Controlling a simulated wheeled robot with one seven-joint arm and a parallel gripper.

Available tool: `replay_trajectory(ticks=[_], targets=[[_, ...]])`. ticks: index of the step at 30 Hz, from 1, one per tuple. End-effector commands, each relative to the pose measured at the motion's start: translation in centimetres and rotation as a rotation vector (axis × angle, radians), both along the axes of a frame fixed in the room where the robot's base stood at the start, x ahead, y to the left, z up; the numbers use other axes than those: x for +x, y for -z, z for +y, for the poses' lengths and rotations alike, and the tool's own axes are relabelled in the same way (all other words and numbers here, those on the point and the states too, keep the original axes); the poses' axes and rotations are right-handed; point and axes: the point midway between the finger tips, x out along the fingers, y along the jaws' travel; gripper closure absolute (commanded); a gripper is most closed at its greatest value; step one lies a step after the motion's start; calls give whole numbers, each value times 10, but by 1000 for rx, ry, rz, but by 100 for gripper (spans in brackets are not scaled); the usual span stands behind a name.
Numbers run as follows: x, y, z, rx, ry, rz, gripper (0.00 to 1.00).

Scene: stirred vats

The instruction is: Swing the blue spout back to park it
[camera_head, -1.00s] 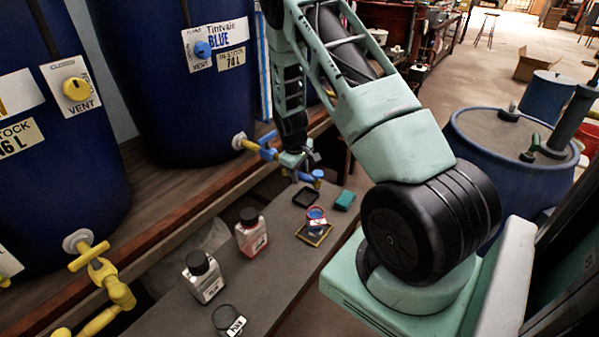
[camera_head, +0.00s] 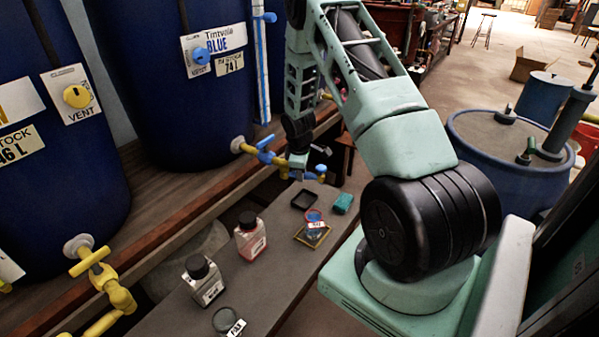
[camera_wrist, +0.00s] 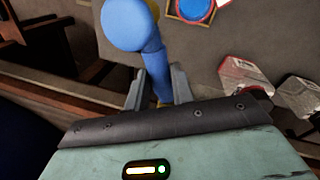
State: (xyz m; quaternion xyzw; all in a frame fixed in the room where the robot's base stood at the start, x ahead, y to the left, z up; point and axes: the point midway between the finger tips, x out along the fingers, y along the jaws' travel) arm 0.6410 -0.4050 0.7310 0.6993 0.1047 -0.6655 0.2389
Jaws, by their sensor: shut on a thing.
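The blue spout (camera_head: 278,161) juts from the yellow pipe stub at the foot of the blue vat (camera_head: 195,85). A blue lever sits on top near its root. Its blue-capped outer end (camera_head: 321,169) has a yellow tip and hangs over the far end of the grey bench (camera_head: 275,285). My gripper (camera_head: 300,170) is at the spout, partly hidden by my own arm. In the wrist view, my gripper (camera_wrist: 157,80) has one finger on each side of the blue spout arm (camera_wrist: 151,55) and is shut on it. The round cap (camera_wrist: 124,24) lies beyond the fingers.
A red-rimmed cup with blue inside (camera_head: 313,216) stands on a yellow-framed plate (camera_head: 303,238). A black tray (camera_head: 303,200), a teal sponge (camera_head: 343,203), bottles (camera_head: 250,236) and a dark-lidded jar (camera_head: 226,320) share the bench. The wooden vat ledge (camera_head: 160,232) runs alongside.

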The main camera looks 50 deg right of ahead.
Motion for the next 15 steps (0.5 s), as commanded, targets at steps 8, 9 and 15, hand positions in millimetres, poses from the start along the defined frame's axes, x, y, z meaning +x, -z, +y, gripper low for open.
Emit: replay_trajectory(ticks=[8, 9, 15], targets=[[8, -4, -14, 1, -262, -2, 100], [9, -4, -16, 0, -299, -3, 100], [17, -4, -23, 1, -490, -2, 100]])
